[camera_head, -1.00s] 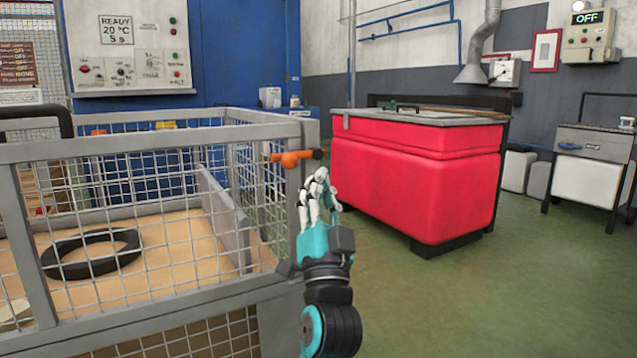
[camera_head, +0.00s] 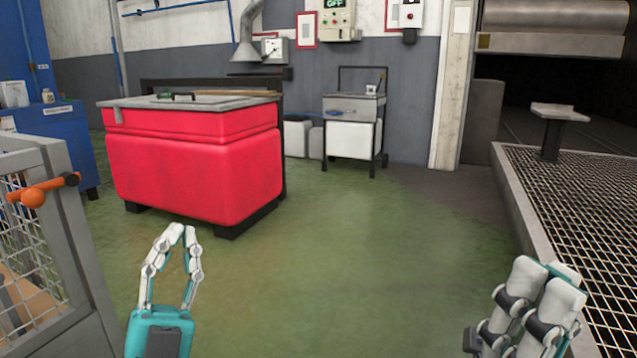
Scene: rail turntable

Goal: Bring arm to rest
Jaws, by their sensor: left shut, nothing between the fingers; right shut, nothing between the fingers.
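My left gripper (camera_head: 178,228) is at the lower left of the head view, above the green floor and in front of the red tub. Its fingertips meet at the top, and it holds nothing. It is apart from the mesh cage at the left. My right gripper (camera_head: 548,268) is at the lower right corner, partly cut off by the picture's bottom edge. Its fingers are close together with nothing visible in them.
A mesh cage (camera_head: 80,255) with an orange-knobbed handle (camera_head: 33,197) stands at the left. A red tub (camera_head: 195,175) with a grey lid stands behind my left gripper. A wheeled cart (camera_head: 352,138) is at the back. A raised grating (camera_head: 575,200) lies at the right. The middle floor (camera_head: 370,260) is clear.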

